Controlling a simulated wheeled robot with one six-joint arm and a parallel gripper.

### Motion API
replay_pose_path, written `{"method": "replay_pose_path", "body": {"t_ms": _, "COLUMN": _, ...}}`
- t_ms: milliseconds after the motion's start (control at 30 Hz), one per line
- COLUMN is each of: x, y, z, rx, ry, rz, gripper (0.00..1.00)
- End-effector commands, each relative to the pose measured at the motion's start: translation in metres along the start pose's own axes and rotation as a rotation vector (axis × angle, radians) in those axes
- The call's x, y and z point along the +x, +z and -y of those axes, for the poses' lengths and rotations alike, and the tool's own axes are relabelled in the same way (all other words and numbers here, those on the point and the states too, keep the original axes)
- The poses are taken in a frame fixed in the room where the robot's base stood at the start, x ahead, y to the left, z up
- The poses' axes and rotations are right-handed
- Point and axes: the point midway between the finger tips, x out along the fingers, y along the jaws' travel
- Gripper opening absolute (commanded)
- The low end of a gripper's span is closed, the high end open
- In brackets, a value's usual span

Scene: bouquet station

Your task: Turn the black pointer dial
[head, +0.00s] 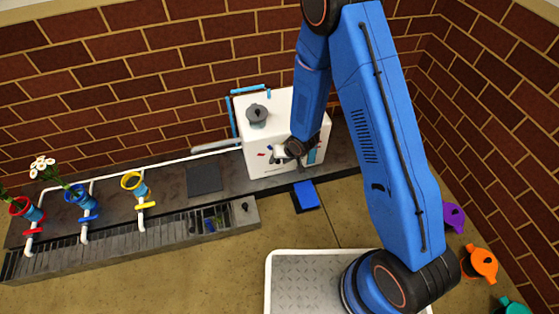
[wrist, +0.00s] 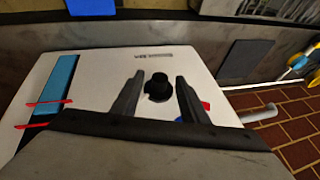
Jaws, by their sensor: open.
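The black pointer dial (wrist: 158,88) sits on the front face of a white box (wrist: 95,80), which also shows in the head view (head: 258,150). In the wrist view, the dial appears between the two fingers of my gripper (wrist: 158,97). The fingers are open, one on each side of the dial. I cannot tell whether they touch it or are still short of it. In the head view my gripper (head: 280,152) is at the box's front, and the dial is hidden there.
The box face carries a blue strip (wrist: 60,85) with red markers. A grey lidded piece (head: 257,115) is on top of the box. A blue pad (head: 306,195) lies in front. Colored cups with pipes, one yellow (head: 133,182), stand left. A metal tray (head: 310,285) is nearer.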

Motion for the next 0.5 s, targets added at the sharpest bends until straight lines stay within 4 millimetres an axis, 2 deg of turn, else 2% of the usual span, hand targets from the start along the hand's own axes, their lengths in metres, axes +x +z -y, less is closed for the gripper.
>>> {"method": "replay_pose_path", "body": {"t_ms": 233, "x": 0.0006, "y": -0.0002, "z": 0.0, "rx": 0.0, "ry": 0.0, "rz": 0.0, "gripper": 0.4}}
{"method": "replay_pose_path", "body": {"t_ms": 267, "x": 0.0005, "y": -0.0002, "z": 0.0, "rx": 0.0, "ry": 0.0, "rz": 0.0, "gripper": 0.38}}
{"method": "replay_pose_path", "body": {"t_ms": 400, "x": 0.0004, "y": -0.0002, "z": 0.0, "rx": 0.0, "ry": 0.0, "rz": 0.0, "gripper": 0.04}}
{"method": "replay_pose_path", "body": {"t_ms": 433, "x": 0.0004, "y": -0.0001, "z": -0.0001, "rx": 0.0, "ry": 0.0, "rz": 0.0, "gripper": 0.0}}
{"method": "replay_pose_path", "body": {"t_ms": 500, "x": 0.0004, "y": -0.0001, "z": -0.0001, "rx": 0.001, "ry": 0.0, "rz": 0.0, "gripper": 0.0}}
